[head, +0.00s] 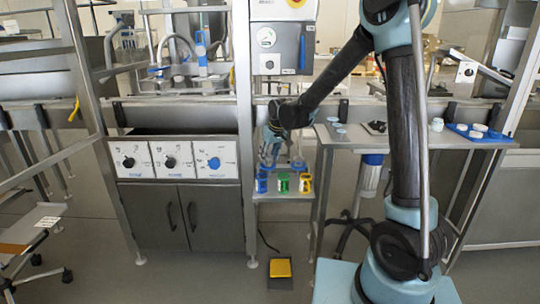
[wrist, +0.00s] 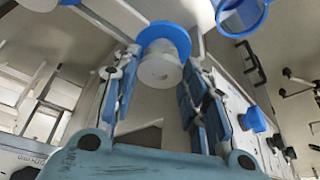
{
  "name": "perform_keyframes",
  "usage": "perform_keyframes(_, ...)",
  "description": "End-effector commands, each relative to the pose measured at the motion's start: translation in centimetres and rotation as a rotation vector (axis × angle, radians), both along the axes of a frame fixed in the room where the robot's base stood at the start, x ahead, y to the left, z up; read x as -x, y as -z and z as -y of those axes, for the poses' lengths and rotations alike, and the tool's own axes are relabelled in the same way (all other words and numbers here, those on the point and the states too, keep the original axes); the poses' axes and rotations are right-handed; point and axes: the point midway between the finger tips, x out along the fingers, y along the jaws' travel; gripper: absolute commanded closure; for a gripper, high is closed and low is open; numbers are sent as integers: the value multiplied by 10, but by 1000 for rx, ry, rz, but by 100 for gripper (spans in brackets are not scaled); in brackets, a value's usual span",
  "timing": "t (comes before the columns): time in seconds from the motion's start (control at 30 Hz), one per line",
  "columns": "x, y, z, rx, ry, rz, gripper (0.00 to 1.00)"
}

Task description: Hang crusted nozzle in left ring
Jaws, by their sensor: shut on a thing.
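In the wrist view, my gripper (wrist: 158,72) is shut on a nozzle, a white rounded body (wrist: 158,70) with a wide blue flange (wrist: 165,36) above it. The fingers stand on either side of it. I cannot make out any crust. A blue ring (wrist: 240,16) shows at the upper right edge, apart from the fingers. A white round piece (wrist: 40,4) is cut off at the upper left. Pale bars run near the flange; whether it touches a ring is unclear. In the head view, my gripper (head: 272,148) is small, above the coloured cups, and the nozzle cannot be told apart.
Blue, green and yellow cups (head: 283,183) stand on a low shelf under my gripper. A knob panel (head: 171,161) is left of it. A metal side table (head: 350,137) with a blue tray (head: 478,132) is at the right. A yellow pedal (head: 280,268) lies on the floor.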

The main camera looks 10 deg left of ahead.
Motion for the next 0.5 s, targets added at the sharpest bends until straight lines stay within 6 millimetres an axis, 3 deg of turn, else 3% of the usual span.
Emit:
perform_keyframes(0.47, 0, 3, 0, 0, 0, 0, 100)
perform_keyframes(0.5, 0, 3, 0, 0, 0, 0, 53)
